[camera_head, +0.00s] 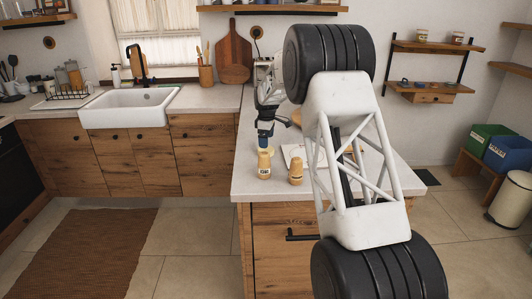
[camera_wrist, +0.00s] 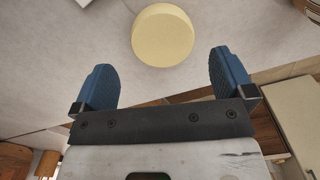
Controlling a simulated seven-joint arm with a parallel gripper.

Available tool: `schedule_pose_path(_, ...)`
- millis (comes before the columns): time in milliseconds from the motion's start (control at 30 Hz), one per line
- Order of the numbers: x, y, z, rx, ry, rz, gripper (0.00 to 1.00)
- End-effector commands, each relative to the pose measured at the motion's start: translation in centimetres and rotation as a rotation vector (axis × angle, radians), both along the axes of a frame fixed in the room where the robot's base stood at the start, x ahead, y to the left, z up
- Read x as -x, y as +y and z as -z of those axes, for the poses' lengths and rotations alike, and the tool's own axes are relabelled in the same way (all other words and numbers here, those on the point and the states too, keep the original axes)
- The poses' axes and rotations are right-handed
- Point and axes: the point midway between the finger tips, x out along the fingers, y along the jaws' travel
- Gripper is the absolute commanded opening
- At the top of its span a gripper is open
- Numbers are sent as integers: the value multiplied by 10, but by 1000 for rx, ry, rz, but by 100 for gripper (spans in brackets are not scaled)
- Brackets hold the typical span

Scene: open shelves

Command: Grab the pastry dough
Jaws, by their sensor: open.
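The pastry dough appears to be a pale yellow round disc (camera_wrist: 162,36) lying on the light countertop in the wrist view. My gripper (camera_wrist: 161,62) is open, with its two blue fingers apart and nothing between them. The disc is just past the fingertips, roughly centred between them in the picture; I see no contact. The dough is mostly hidden there, with only a small yellowish patch near the fingertips.
A wooden cutting board (camera_head: 234,56) leans on the back wall. The counter's front-left corner is clear.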

Motion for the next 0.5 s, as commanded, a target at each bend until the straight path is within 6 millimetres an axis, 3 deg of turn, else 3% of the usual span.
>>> schedule_pose_path(167,0,0,7,0,0,0,100)
schedule_pose_path(500,2,1,43,0,1,0,100)
